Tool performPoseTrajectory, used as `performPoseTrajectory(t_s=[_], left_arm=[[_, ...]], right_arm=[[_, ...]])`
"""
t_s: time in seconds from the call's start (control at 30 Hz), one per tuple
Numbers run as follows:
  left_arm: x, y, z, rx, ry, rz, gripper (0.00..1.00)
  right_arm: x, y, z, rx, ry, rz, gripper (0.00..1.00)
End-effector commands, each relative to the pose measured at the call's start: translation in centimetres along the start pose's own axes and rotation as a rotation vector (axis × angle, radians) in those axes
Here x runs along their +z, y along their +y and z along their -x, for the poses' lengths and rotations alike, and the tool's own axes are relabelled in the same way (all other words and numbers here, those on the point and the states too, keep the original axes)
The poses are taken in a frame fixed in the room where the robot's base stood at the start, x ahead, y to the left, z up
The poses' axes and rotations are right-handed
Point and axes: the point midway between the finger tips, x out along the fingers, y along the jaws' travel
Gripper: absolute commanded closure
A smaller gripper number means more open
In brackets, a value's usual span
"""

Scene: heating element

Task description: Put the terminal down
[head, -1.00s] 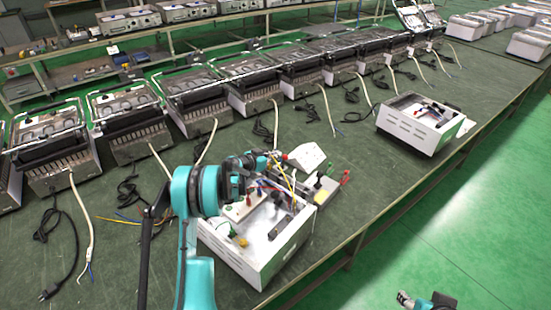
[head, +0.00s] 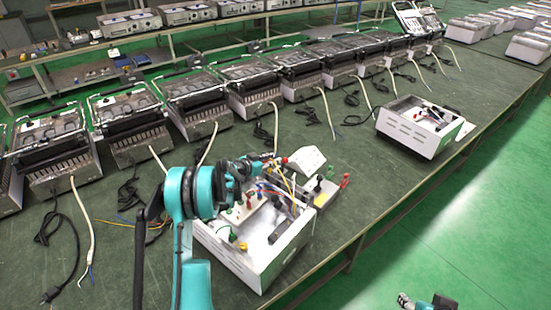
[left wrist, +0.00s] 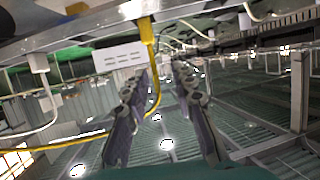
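A yellow terminal (left wrist: 147,30) on a yellow wire shows in the left wrist view, just beyond my fingertips. Its wire runs down past the left finger and curves away left. My left gripper (left wrist: 162,68) has its two fingers apart, with a clear gap between them. In the head view my left gripper (head: 262,164) is over the back of an open white housing (head: 270,258), largely hidden by its own arm. Red, blue and yellow wires (head: 280,188) lie around it. Only part of my right gripper (head: 404,300) shows at the bottom edge; its fingers are unclear.
A tester with a white sloped face (head: 305,159) and red and green clips (head: 344,181) stands close behind the housing. Another open white housing (head: 415,132) sits farther right. A row of heater units (head: 196,100) with loose cables lines the back.

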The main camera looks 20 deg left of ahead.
Motion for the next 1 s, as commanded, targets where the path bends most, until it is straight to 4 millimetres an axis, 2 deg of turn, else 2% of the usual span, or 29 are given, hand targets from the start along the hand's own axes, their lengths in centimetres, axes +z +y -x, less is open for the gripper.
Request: performPoseTrajectory(t_s=[0.1, 0.3, 0.4, 0.57, 0.67, 0.77, 0.9, 1.0], left_arm=[[-0.3, -0.1, 3.0, -0.002, 0.0, 0.002, 0.74], [-0.2, 0.0, 7.1, -0.002, 0.0, 0.002, 0.74], [-0.2, 0.0, 8.4, -0.001, 0.0, 0.001, 0.74], [-0.5, 0.5, 9.5, 0.003, -0.008, 0.004, 0.74], [-1.9, 2.4, 10.1, 0.017, -0.044, 0.02, 0.74], [-4.1, 6.0, 11.1, 0.033, -0.111, 0.049, 0.74], [-6.8, 12.2, 14.0, 0.039, -0.231, 0.095, 0.74], [-7.8, 16.5, 16.7, 0.027, -0.312, 0.123, 0.74]], right_arm=[[-0.6, 0.0, 0.8, 0.0, 0.0, 0.0, 0.52], [-1.1, 0.0, 1.6, 0.0, 0.0, 0.0, 0.52], [-1.3, 0.0, 1.8, 0.0, 0.0, 0.0, 0.52], [-1.4, 0.0, 1.9, 0.0, 0.0, 0.0, 0.52], [-1.4, 0.0, 1.9, 0.0, 0.0, 0.0, 0.52], [-1.4, 0.0, 1.9, 0.0, 0.0, 0.0, 0.52], [-1.4, 0.0, 1.9, 0.0, 0.0, 0.0, 0.52], [-1.4, 0.0, 1.9, 0.0, 0.0, 0.0, 0.52]])
